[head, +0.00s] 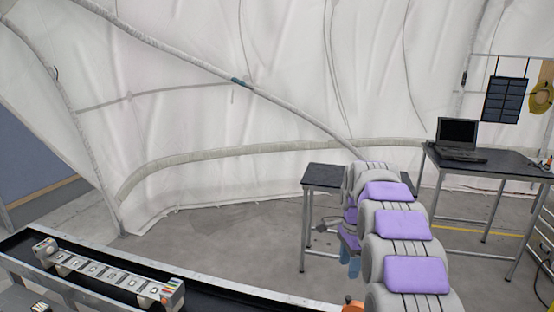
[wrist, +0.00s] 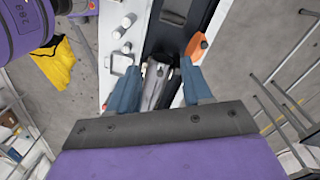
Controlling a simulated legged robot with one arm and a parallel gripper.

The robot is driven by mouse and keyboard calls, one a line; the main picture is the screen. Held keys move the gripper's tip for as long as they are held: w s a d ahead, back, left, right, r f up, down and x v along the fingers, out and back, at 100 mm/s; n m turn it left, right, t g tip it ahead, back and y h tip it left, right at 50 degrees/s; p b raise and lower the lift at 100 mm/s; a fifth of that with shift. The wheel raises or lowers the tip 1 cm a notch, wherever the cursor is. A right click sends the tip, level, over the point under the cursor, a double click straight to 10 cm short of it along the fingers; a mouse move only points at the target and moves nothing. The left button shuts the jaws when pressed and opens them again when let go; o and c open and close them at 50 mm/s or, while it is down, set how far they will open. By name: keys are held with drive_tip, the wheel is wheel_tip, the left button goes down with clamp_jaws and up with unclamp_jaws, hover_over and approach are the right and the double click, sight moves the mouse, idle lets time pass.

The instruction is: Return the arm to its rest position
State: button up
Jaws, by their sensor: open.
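My arm (head: 400,225), grey with purple pads, reaches out on the right of the head view. My gripper (head: 351,265) hangs below its far end, in front of a small dark table, and is partly hidden by the arm. In the wrist view my gripper (wrist: 160,70) shows two blue fingers spread apart. A grey object (wrist: 154,84) shows between the fingers, over a black surface. I cannot tell how far it is from them, but the fingers are not closed on it.
A small dark table (head: 323,178) stands behind the gripper. A desk (head: 500,163) with a laptop (head: 458,138) is at the right. A black conveyor-like trough (head: 215,287) holds a long grey module (head: 105,276) at lower left. An orange piece (wrist: 197,45) lies near the fingers. Floor between is clear.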

drive_tip(key=s+a+n+b, duration=0.2)
drive_tip(key=s+n, duration=0.2)
drive_tip(key=s, duration=0.7)
drive_tip(key=s+a+n+b, duration=0.2)
drive_tip(key=s+n+b, duration=0.15)
drive_tip(key=s, duration=0.65)
drive_tip(key=s+f+n+b, duration=0.1)
drive_tip(key=s+f+n, duration=0.1)
drive_tip(key=s, duration=0.6)
drive_tip(key=s+a+f+n+b, duration=0.1)
drive_tip(key=s+f+n, duration=0.2)
drive_tip(key=s+f, duration=0.2)
drive_tip(key=s+f+n+g+b, duration=0.1)
drive_tip(key=s+f+n, duration=0.2)
drive_tip(key=s, duration=0.8)
drive_tip(key=shift+a+f, duration=0.35)
drive_tip(key=shift+f, duration=0.1)
drive_tip(key=shift+n, duration=0.25)
